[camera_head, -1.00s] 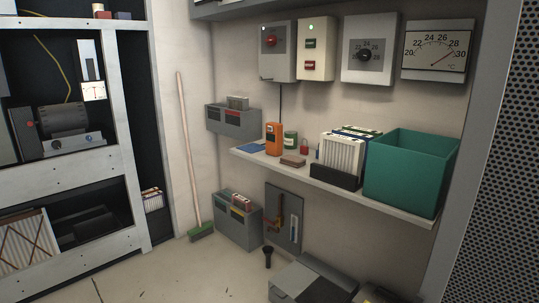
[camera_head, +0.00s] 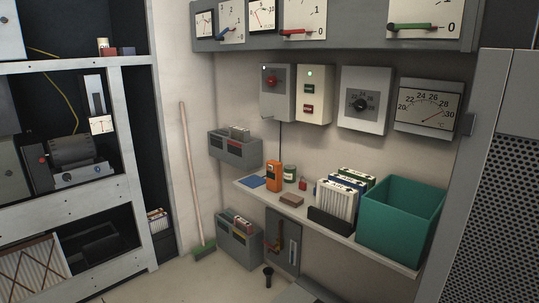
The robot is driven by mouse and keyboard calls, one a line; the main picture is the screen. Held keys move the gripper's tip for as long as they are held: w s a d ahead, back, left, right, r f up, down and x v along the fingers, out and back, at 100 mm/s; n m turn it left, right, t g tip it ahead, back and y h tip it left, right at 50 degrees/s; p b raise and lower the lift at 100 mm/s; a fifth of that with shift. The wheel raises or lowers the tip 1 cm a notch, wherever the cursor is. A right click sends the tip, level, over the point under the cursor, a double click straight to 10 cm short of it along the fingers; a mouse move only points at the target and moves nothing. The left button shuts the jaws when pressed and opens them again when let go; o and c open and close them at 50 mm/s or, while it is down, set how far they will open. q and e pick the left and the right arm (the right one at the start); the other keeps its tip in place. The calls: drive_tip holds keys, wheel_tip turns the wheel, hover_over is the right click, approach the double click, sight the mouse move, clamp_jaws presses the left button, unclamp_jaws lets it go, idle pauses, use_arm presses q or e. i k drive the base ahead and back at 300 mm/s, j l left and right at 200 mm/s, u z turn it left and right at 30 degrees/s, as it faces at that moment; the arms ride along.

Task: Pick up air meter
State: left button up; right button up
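A brown block (camera_head: 291,200) lies in front of the can. Neither of my grippers shows in the head view.
On the shelf are white filter cartridges (camera_head: 336,201) in a dark holder and a teal bin (camera_head: 402,222) at the right. Gauges hang above. A perforated panel (camera_head: 498,190) bounds the right; a rack (camera_head: 75,205) stands left. A broom (camera_head: 191,180) leans on the wall.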

sight(274, 168)
drive_tip(key=i+j+z, duration=0.1)
drive_tip(key=z, duration=0.5)
drive_tip(key=i+j+z, duration=0.4)
drive_tip(key=j, duration=0.25)
drive_tip(key=i+j+z, duration=0.15)
drive_tip(key=j, duration=0.25)
drive_tip(key=i+j+z, duration=0.2)
drive_tip(key=j, duration=0.2)
drive_tip(key=i+j, duration=0.15)
drive_tip(key=j, duration=0.2)
drive_tip(key=i+j, duration=0.15)
drive_tip(key=j, duration=0.25)
drive_tip(key=i+j, duration=0.15)
drive_tip(key=j, duration=0.2)
drive_tip(key=i+j+z, duration=0.1)
drive_tip(key=j, duration=0.25)
drive_tip(key=i+j, duration=0.15)
drive_tip(key=j, duration=0.25)
drive_tip(key=i+j, duration=0.15)
drive_tip(key=j, duration=0.2)
drive_tip(key=i+j, duration=0.1)
drive_tip(key=j, duration=0.3)
drive_tip(key=k, duration=0.1)
drive_tip(key=i, duration=0.15)
drive_tip(key=j+z, duration=0.05)
